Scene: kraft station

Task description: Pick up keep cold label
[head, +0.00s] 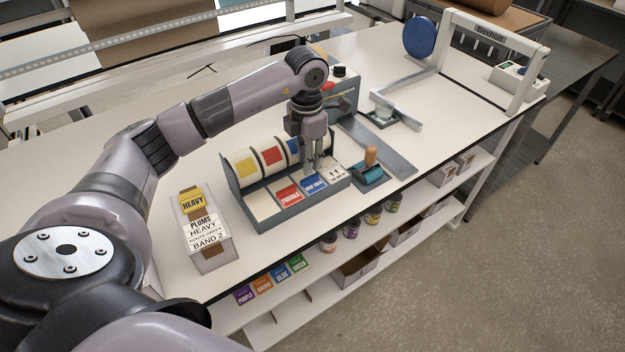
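The keep cold label (313,184) is the blue label on the front ledge of the grey label dispenser (256,219). It sits between the red fragile label (289,195) and a white label with dark arrows (335,173). My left gripper (313,169) points down just above and behind the blue label, in front of the label rolls. Its fingers look close together, but their gap and any contact with the label are too small to tell. The gripper partly hides the blue roll (292,146) and the rolls beside it. My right gripper is out of view.
A box (212,261) with a yellow heavy label (192,202) and a white printed label stands left of the dispenser. A teal roller with an orange handle (370,158) lies to the right. The front right bench top is fairly clear. Jars and colored cards occupy the shelf below.

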